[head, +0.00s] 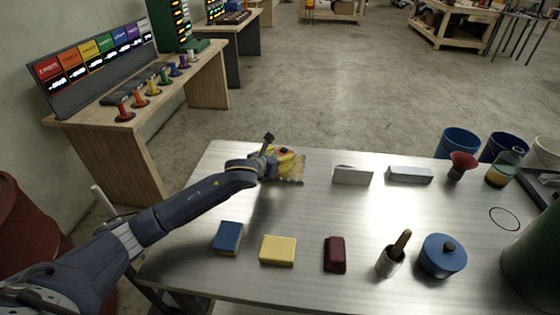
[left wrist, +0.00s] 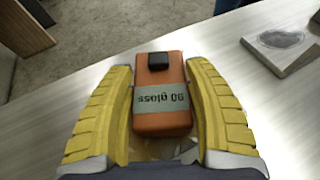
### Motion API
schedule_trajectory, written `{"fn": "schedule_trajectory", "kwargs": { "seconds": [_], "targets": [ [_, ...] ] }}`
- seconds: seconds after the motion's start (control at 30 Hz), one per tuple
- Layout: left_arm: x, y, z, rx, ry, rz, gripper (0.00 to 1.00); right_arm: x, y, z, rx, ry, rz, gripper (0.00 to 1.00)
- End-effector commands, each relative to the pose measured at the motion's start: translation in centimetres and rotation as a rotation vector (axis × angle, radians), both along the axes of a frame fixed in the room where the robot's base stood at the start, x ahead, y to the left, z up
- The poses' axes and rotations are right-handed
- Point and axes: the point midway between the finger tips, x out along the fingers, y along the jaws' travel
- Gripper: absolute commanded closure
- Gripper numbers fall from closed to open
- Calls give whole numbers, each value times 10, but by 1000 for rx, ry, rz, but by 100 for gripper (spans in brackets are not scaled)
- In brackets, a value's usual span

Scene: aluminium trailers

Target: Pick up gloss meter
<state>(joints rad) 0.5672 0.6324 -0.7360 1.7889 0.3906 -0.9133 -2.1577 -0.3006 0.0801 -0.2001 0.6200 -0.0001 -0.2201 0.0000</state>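The gloss meter is an orange block with a black part at its far end and a grey label reading "90 gloss", upside down, in the left wrist view (left wrist: 161,118). My left gripper (left wrist: 161,75) has one yellow finger along each side of it, with very little gap. I cannot tell whether the fingers press on it. In the head view my left gripper (head: 285,165) is low over the far left part of the metal table (head: 310,215) and hides most of the meter. My right gripper is not in view.
Right of the gripper are a white wedge-shaped block (head: 352,175) and a grey block (head: 409,175). Nearer stand a blue block (head: 228,237), a yellow block (head: 278,250), a dark red block (head: 335,254), a cup with a wooden handle (head: 390,262) and a blue lidded pot (head: 443,257). The table's middle is clear.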

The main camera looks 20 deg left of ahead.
Motion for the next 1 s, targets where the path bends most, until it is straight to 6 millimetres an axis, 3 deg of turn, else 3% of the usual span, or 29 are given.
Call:
{"fn": "schedule_trajectory", "kwargs": {
  "seconds": [0.03, 0.37, 0.77, 1.0],
  "targets": [
    [0, 0, 0, 0, 0, 0, 55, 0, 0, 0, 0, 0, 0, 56],
    [0, 0, 1, 0, -1, 0, 92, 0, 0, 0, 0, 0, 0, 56],
    [1, 0, 12, 0, -3, 0, 92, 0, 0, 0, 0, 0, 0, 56],
    [1, 0, 48, 1, -6, -1, 92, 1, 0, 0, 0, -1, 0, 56]
  ]
}}
